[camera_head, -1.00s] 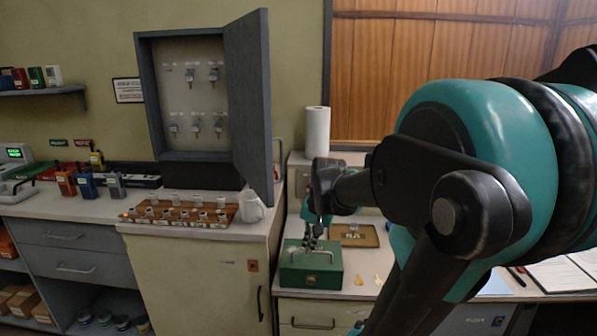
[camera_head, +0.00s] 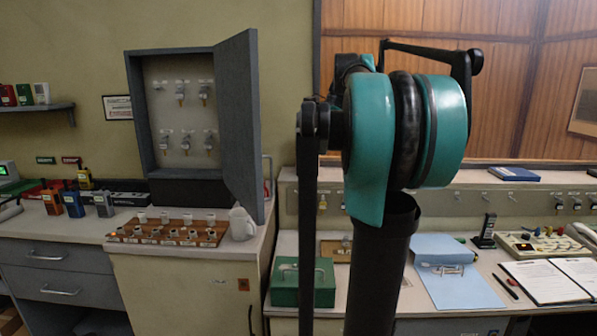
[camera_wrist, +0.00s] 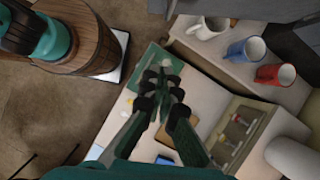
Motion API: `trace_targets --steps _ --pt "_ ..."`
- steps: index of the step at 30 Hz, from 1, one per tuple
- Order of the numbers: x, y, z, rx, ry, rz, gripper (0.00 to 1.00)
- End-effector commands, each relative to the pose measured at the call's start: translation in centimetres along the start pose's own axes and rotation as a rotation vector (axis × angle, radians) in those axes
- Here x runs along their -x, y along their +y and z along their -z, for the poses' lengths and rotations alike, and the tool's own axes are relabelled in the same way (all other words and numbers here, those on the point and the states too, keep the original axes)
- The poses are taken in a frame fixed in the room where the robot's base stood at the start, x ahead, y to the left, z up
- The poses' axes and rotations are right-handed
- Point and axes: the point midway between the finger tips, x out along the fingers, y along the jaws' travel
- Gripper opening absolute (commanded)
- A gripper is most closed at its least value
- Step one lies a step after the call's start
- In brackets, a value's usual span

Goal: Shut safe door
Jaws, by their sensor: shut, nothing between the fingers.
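The grey wall safe (camera_head: 187,147) hangs on the green wall at the left of the head view, with keys on hooks inside. Its door (camera_head: 240,126) is hinged on the right side and stands wide open, swung out toward me. In the wrist view my gripper (camera_wrist: 166,84) is shut and empty, with its fingers over the green cash box (camera_wrist: 152,75). I cannot tell whether it touches the box. In the head view the gripper is not visible, and my arm stands to the right of the safe door, apart from it in the picture.
Below the safe a wooden rack (camera_head: 170,233) of small items and a white mug (camera_head: 242,223) stand on the cabinet top. The green cash box (camera_head: 303,282) is on the lower desk. A blue folder (camera_head: 455,280) and open binder (camera_head: 550,283) lie right of my arm.

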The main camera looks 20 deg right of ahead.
Motion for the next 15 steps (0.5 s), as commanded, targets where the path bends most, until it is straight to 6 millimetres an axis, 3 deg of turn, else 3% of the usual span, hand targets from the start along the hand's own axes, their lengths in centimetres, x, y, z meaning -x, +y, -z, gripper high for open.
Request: trace_targets --steps 14,15 --pt "-9.1 0.1 0.0 0.004 0.002 -0.001 0.0" --pt "-9.2 0.1 -0.8 0.006 0.002 -0.001 0.0"
